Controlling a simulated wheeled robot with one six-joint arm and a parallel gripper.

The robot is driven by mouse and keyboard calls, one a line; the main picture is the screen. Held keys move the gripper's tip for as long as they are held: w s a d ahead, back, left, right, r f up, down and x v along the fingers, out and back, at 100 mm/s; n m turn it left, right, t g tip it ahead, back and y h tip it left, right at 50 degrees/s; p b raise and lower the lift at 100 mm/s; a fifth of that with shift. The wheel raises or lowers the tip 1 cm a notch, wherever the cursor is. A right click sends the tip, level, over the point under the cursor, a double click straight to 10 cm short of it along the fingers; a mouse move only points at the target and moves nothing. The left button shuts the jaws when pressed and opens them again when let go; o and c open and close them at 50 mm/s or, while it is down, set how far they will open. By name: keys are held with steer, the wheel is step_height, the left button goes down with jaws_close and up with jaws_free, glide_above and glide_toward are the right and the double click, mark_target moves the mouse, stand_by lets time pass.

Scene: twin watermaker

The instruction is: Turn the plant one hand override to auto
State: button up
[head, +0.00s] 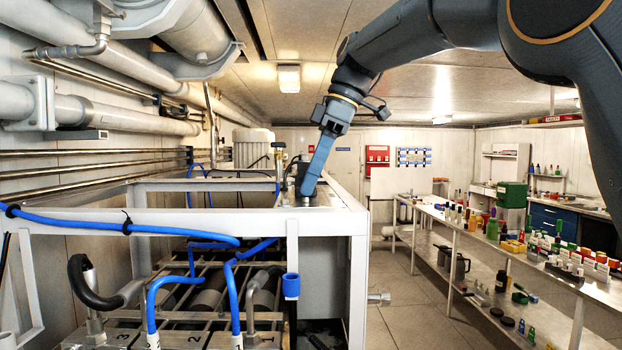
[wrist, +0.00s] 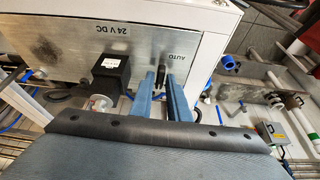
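The override switch, a small black knob (wrist: 161,76), stands on a grey metal panel (wrist: 75,57) in the wrist view. An upside-down AUTO label shows just to its right. My gripper (wrist: 162,80) has its two blue fingers on either side of the knob. They are apart, with what looks like a narrow gap to the knob on each side. Which way the knob points cannot be told. In the head view my gripper (head: 308,196) reaches down to the top of the white frame, and its fingers hide the knob.
A black box (wrist: 110,70) with a white label stands left of the fingers, and the panel there is marked 24 V DC. The white frame (head: 330,222) carries blue hoses (head: 130,226). A cluttered bench (head: 480,232) stands to the right, with clear floor between.

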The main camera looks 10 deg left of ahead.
jaws_close()
steer(key=shift+m, duration=0.3)
steer(key=m, duration=0.1)
steer(key=m+t+b, duration=0.1)
steer(key=m, duration=0.1)
steer(key=shift+s+m+t, duration=0.25)
steer(key=shift+m+t, duration=0.05)
steer(key=m, duration=0.2)
steer(key=m+t, duration=0.1)
steer(key=m, duration=0.1)
steer(key=shift+s+a+m+t+h, duration=0.1)
steer(key=shift+s+m+t+h, duration=0.1)
steer(key=shift+m+t+h, duration=0.1)
steer(key=m+p, duration=0.1)
steer(key=m, duration=0.1)
steer(key=m+t+h+p, duration=0.1)
steer(key=m, duration=0.1)
steer(key=shift+s+a+m, duration=0.15)
steer(key=shift+m, duration=0.15)
steer(key=shift+a+m+t+h+p, duration=0.15)
steer(key=shift+m+h+p, duration=0.35)
steer(key=shift+m, duration=0.55)
steer(key=shift+m+t+h+p, duration=0.25)
steer(key=shift+m+h+p, duration=0.25)
steer(key=shift+m, duration=0.55)
